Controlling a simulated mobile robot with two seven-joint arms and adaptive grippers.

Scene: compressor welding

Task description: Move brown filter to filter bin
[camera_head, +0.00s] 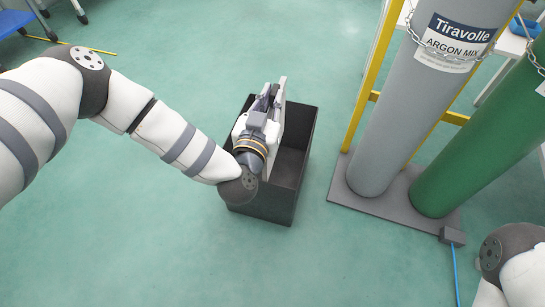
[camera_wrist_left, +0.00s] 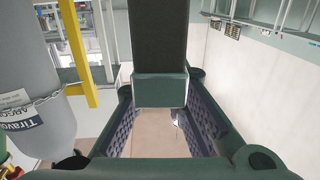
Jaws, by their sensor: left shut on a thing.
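My left gripper (camera_head: 268,98) is over the dark open-topped bin (camera_head: 298,190), near its far left side. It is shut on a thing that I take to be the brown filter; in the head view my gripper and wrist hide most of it. In the left wrist view a tan surface (camera_wrist_left: 158,135) shows between the two padded fingers; I cannot tell whether it is the filter or background. I cannot tell whether the held thing touches the bin. My right gripper is out of view; only part of that arm shows at the lower right.
A grey gas cylinder (camera_head: 400,120) and a green one (camera_head: 480,150) stand on a grey base (camera_head: 345,200) right of the bin, beside a yellow frame (camera_head: 372,75). A blue hose (camera_head: 455,275) runs from the base. The green floor in front is clear.

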